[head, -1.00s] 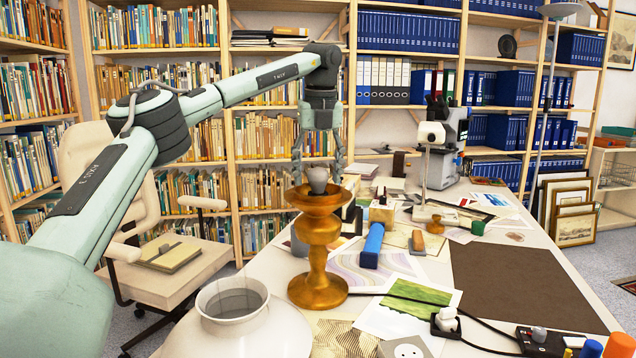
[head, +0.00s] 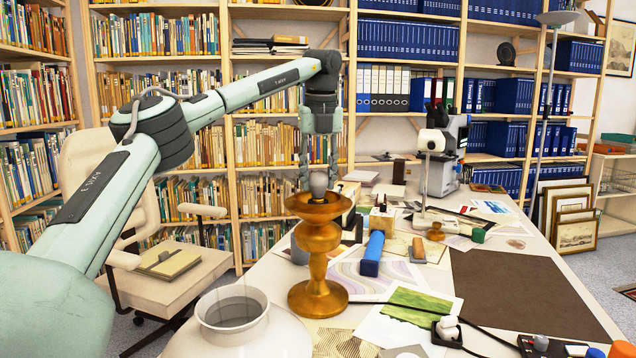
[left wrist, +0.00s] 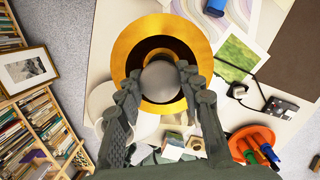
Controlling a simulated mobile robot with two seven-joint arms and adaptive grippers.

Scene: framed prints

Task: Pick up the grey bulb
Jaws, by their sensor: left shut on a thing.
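In the left wrist view the bulb (left wrist: 160,80) is a round grey ball over the dark centre of the gold dish (left wrist: 190,32). My left gripper (head: 318,178) comes down from above with its fingers on both sides of the bulb. In the left wrist view my left gripper (left wrist: 158,82) is shut on the bulb. My right gripper is not in view.
A white vase (head: 232,312) stands in front left of the dish. A blue block (head: 372,254), prints and a green picture (head: 418,305) lie to the right. A white microscope (head: 432,150) stands behind. A brown mat (head: 525,290) is bare at the right.

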